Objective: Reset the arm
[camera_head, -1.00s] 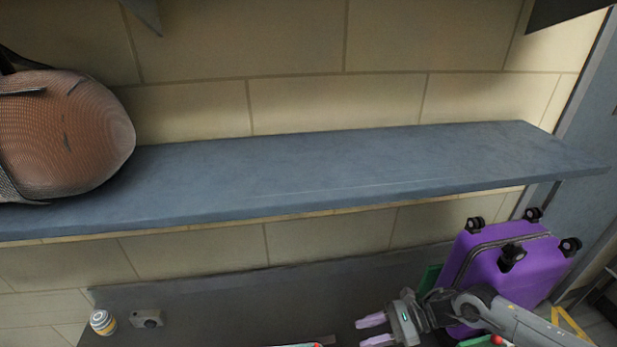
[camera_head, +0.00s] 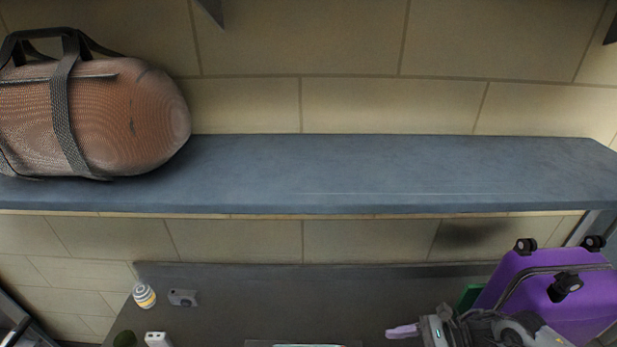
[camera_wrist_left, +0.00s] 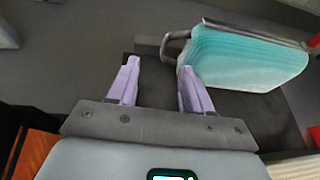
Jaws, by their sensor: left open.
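In the left wrist view my left gripper (camera_wrist_left: 155,88) has its two pale purple fingers wide apart, with nothing between them. A teal ribbed case-like object (camera_wrist_left: 245,58) with a grey rim and a looped handle lies just beyond the right finger; I cannot tell whether they touch. The left gripper does not show in the head view. My right gripper (camera_head: 403,331) comes in from the right at the bottom of the head view. One of its purple fingers shows, with a gap under it; the other is cut off by the picture edge.
A long blue-grey shelf (camera_head: 380,175) spans the head view, with a brown mesh bag (camera_head: 130,115) at its left end. A purple suitcase (camera_head: 530,285) stands beside my right arm. A striped ball-like item (camera_head: 144,295) and a small grey camera (camera_head: 183,298) sit on the dark surface (camera_head: 330,295) below.

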